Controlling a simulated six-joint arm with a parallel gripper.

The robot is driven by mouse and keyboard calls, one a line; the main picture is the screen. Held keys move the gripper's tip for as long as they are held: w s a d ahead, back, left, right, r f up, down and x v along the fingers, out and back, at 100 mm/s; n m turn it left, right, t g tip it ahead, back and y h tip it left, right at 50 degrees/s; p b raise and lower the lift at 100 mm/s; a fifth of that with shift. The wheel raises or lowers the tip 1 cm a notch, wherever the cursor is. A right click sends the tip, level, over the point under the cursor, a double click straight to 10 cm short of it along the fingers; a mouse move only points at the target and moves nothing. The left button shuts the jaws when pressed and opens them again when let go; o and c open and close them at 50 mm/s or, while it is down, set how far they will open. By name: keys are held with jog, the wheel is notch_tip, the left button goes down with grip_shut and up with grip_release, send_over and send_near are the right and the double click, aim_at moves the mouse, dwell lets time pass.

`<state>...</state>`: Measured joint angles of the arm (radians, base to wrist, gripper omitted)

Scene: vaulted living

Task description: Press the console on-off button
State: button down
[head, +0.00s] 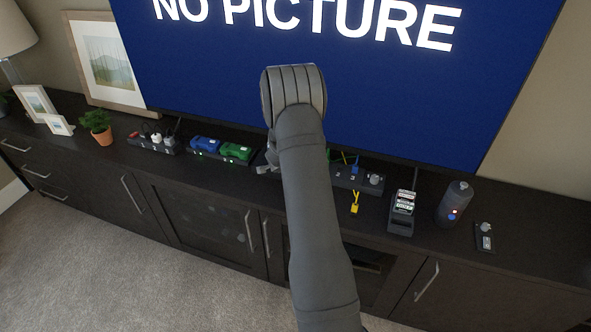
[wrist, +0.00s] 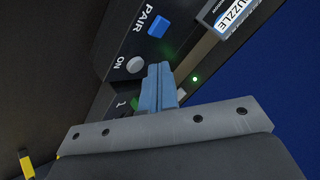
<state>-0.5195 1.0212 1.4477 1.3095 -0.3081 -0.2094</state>
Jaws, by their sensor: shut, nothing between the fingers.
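In the wrist view, the dark console (wrist: 185,50) runs diagonally across the picture. Its round grey button (wrist: 135,64) has "ON" printed beside it. A square blue button (wrist: 157,26) marked "PAIR" sits farther up the same face. My gripper (wrist: 160,66) has its blue fingers shut together and empty, with the tips just right of the ON button in the picture. I cannot tell whether they touch the console. The ON button itself is uncovered. A green light (wrist: 195,79) glows right of the fingers. In the head view, my arm hides most of the console and gripper.
The cabinet top (head: 330,205) holds a row of devices below the large screen (head: 350,90). A yellow tag (head: 354,203), a label printer-like box (head: 402,212) and a grey cylinder (head: 454,204) stand to the right. Blue and green units (head: 220,149) stand to the left.

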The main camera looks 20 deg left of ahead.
jog(key=shift+f, duration=0.25)
jog(key=shift+r, duration=0.1)
dwell(0.5)
jog(key=shift+r, duration=0.95)
jog(key=shift+r, duration=0.1)
jog(key=shift+r, duration=2.9)
jog(key=shift+s+d+r, duration=0.35)
jog(key=shift+d+r, duration=0.25)
jog(key=shift+r, duration=0.25)
